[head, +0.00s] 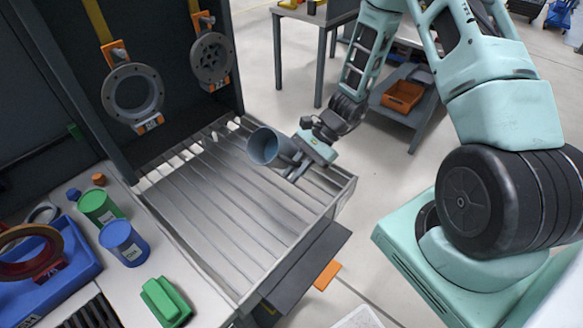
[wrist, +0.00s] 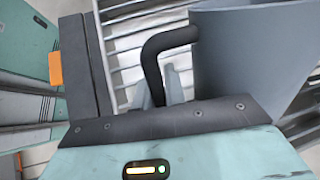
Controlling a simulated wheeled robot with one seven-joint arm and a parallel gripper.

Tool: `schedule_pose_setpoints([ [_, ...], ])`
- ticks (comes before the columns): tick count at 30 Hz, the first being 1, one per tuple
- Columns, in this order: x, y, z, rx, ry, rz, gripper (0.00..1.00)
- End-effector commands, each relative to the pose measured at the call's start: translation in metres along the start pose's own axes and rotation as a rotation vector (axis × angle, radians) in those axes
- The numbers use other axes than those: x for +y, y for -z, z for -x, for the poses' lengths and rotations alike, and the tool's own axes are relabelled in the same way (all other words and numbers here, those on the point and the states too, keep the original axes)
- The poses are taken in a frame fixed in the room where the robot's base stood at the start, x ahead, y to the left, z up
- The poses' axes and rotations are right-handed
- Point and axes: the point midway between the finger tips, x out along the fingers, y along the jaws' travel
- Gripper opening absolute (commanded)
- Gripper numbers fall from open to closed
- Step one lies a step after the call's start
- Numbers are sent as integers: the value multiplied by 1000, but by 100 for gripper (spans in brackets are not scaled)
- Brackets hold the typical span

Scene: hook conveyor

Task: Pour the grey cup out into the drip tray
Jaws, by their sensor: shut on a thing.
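The grey cup (head: 268,147) is held above the slatted drip tray (head: 225,255) in the head view. It is tilted on its side, with its open mouth facing left and toward the camera. My gripper (head: 297,164) is at the cup's right side, shut on its handle. In the wrist view the grey cup (wrist: 255,55) fills the upper right, and its dark curved handle (wrist: 152,70) is at my gripper's fingers (wrist: 170,88). Whether anything is inside or flowing from the cup cannot be told.
Left of the tray, a bench holds a green can (head: 100,207), a blue can (head: 123,243), a green block (head: 165,302) and a blue bin (head: 50,285). Round grey parts (head: 132,93) hang from orange hooks behind the tray. The tray's slats are clear.

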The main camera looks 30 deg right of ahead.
Motion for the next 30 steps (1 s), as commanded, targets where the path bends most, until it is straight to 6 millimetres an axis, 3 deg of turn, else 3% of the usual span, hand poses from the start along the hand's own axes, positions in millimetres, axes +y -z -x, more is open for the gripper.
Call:
schedule_pose_setpoints([
  [4,1,10,-3,179,-5,40,0],
  [25,1,12,-5,555,-12,115,0],
  [30,-1,-3,2,713,-19,150,0],
])
